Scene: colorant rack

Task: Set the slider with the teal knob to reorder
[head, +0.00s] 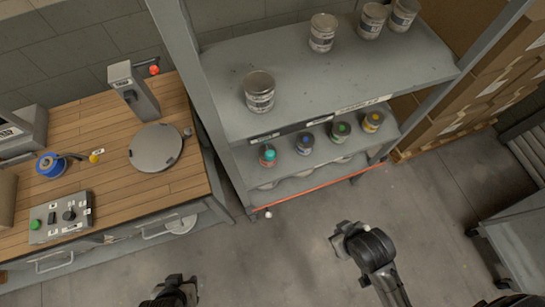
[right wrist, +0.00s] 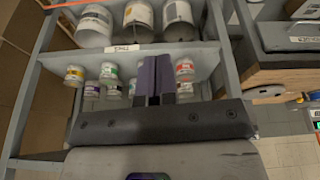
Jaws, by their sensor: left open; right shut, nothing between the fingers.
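A small teal patch (head: 270,155) shows at the left-most small can on the lower shelf in the head view. I cannot tell whether it is the slider's knob, and no slider track or reorder mark can be made out. My right gripper (head: 345,238) is in front of the rack, above the floor. In the right wrist view its fingers (right wrist: 155,78) are shut together with nothing between them, and they hide part of the row of small cans. My left gripper (head: 172,287) is open and empty at the bottom edge of the head view, well away from the rack.
Large cans (head: 260,91) stand on the rack's upper shelf (head: 300,75). Small cans (head: 341,131) line the lower shelf. A red-orange strip (head: 315,191) runs below. A wooden workbench (head: 100,178) with a control box (head: 62,214) is at left, cartons (head: 480,95) at right. The floor between is clear.

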